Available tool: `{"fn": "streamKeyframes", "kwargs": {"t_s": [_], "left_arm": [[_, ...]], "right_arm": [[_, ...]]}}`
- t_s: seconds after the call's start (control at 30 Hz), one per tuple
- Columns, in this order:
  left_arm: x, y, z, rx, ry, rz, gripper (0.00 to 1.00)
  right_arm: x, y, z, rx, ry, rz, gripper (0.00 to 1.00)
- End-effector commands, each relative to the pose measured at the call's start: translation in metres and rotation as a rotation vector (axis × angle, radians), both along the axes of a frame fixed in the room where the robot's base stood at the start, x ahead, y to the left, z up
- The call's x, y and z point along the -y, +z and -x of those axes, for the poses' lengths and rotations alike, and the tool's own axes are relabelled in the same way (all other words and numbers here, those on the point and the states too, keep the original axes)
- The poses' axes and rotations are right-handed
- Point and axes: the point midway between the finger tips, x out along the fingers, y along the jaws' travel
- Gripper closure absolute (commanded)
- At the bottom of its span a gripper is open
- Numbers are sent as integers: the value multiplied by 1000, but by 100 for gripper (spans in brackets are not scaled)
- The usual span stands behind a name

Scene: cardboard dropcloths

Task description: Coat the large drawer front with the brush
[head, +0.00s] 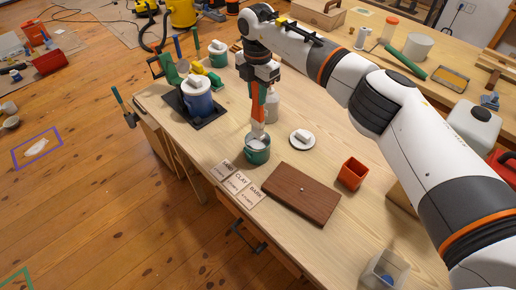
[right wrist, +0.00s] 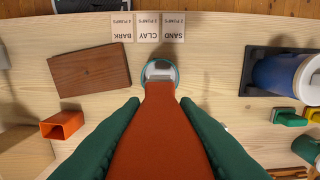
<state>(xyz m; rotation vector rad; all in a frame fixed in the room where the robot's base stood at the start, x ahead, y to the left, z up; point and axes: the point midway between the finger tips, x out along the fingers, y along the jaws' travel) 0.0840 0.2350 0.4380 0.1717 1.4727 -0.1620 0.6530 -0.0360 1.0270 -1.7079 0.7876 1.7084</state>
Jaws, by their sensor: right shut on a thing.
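My right gripper (head: 260,98) points down over the bench. It is shut on the orange handle of the brush (head: 257,118); its green fingers (right wrist: 160,130) flank the handle in the right wrist view. The brush's pale head is down at the mouth of a small teal pot (head: 257,155); how deep it reaches inside is hidden. The pot's rim also shows in the right wrist view (right wrist: 176,73). The large drawer front (head: 290,205), a dark brown board with a small knob, lies flat right of the pot, apart from it. My left gripper is in neither view.
Cards marked sand, clay and bark (head: 237,183) lie between pot and bench edge. An orange box (head: 352,174) stands right of the board. A blue container (head: 198,100) stands on a black tray at left.

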Motion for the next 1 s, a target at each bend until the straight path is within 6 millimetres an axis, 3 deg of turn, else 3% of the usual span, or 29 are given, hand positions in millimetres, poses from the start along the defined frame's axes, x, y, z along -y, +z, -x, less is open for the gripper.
{"fn": "streamKeyframes", "kwargs": {"t_s": [0.57,1.0], "left_arm": [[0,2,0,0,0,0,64],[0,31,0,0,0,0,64]], "right_arm": [[0,3,0,1,0,-1,99],[0,50,0,1,0,-1,99]]}}
